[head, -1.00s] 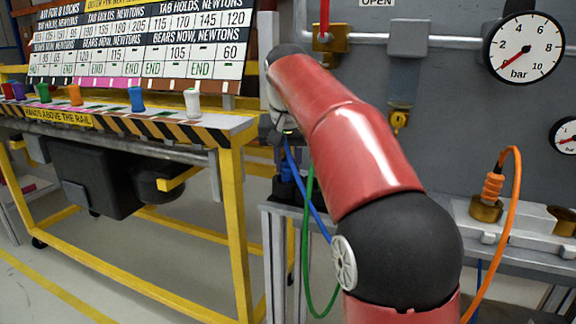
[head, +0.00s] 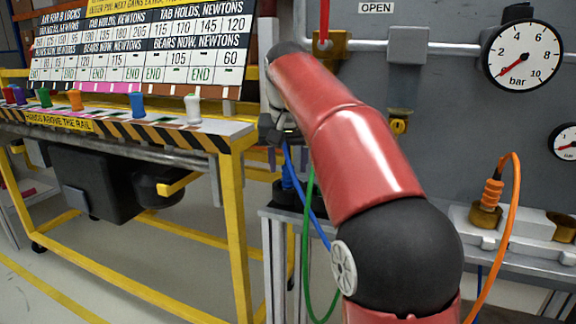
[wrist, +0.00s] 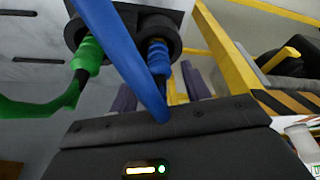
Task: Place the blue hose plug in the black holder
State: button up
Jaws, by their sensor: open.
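The blue hose plug (wrist: 158,58) is ribbed. In the wrist view its end sits in a round opening of the black holder (wrist: 172,22); how deep it goes is hidden. In the head view the plug (head: 288,178) stands at the black holder (head: 287,197), below my gripper (head: 276,136). The blue hose (wrist: 120,45) crosses in front of the plug in the wrist view. My gripper (wrist: 160,92) is open. Its two purple fingers show on either side of the hose, apart from the plug as far as I can tell.
A green plug (wrist: 86,58) with a green hose sits in the holder's other opening. A yellow bench (head: 232,190) with coloured pegs stands left. At right are an orange plug (head: 491,194) on a ledge and a grey panel with gauges (head: 522,54).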

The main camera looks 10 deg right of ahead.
aim_at(288, 191)
jog(key=d+p+v, duration=0.1)
jog(key=p+v, duration=0.2)
jog(key=v, duration=0.7)
jog(key=s+f+n+t, duration=0.2)
jog(key=s+f, duration=2.4)
jog(key=shift+n+y, duration=0.4)
jog(key=shift+s+d+r, duration=0.1)
